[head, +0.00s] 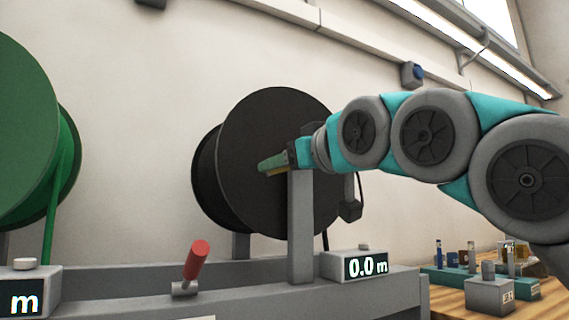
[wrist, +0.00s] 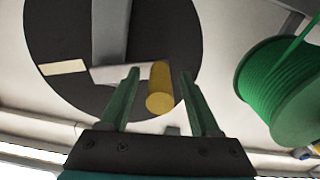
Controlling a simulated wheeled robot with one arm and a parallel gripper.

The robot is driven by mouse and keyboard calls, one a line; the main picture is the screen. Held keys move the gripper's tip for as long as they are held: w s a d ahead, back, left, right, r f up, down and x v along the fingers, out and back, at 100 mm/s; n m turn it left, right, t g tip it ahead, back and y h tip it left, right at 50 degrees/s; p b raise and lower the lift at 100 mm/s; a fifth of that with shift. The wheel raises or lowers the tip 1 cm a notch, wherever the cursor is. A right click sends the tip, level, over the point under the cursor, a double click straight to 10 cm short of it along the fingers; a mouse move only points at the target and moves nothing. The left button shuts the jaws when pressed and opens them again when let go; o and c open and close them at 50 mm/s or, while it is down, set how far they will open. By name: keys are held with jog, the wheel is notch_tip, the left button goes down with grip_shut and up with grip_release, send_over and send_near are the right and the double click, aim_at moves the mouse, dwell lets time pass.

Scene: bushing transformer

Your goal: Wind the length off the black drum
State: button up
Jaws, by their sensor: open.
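The black drum (head: 262,130) stands upright on a grey stand, its face toward the right side of the bench. In the wrist view its black disc (wrist: 60,35) fills the upper left. A crank with a yellow handle (wrist: 160,88) sticks out from the drum. My gripper (head: 262,166) is open, with green fingers; in the wrist view its fingers (wrist: 160,75) stand on either side of the yellow handle, with gaps showing. A counter (head: 358,265) below the drum reads 0.0 m.
A green drum (head: 28,130) stands at the left and shows in the wrist view (wrist: 285,85). A lever with a red grip (head: 197,260) rises from the bench front. A wooden table (head: 450,298) with small parts is at the lower right.

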jog(key=shift+c, duration=0.2)
grip_shut()
dwell(0.3)
dwell(0.9)
